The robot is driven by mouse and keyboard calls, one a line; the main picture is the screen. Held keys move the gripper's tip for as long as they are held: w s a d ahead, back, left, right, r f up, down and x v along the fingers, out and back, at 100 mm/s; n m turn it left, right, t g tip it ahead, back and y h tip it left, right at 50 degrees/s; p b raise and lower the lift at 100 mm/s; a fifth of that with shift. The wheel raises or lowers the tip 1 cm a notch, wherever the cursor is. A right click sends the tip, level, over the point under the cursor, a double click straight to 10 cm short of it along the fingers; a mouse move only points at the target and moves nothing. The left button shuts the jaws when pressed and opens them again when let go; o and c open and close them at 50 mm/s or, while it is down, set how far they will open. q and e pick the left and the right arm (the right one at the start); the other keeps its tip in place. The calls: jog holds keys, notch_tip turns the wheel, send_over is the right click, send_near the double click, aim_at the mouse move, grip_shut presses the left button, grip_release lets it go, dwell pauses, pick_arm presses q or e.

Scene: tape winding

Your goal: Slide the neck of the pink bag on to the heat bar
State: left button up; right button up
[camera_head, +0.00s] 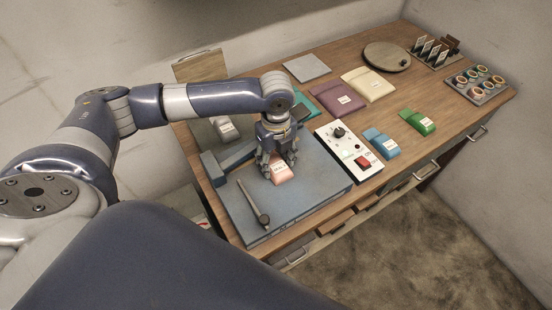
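The small pink bag (281,173) with a white label lies on the blue-grey plate of the sealer (318,180). My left gripper (278,160) comes down over it from above, one finger on each side, and appears shut on it. The gripper hides the bag's far end, so I cannot see its neck clearly. A dark blue bar (238,156), which looks like the heat bar, runs along the sealer's back, just behind the gripper. The bag's contact with the bar is hidden. My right gripper is not in view.
A lever with a dark knob (263,219) lies across the plate's left part. A white control box (348,150) with a red switch stands right of the plate. Blue (381,143) and green (418,122) bags lie further right.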

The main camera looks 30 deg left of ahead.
aim_at(276, 163)
pick_arm(q)
jog(key=shift+o, duration=1.4)
notch_tip(276, 163, up, 12)
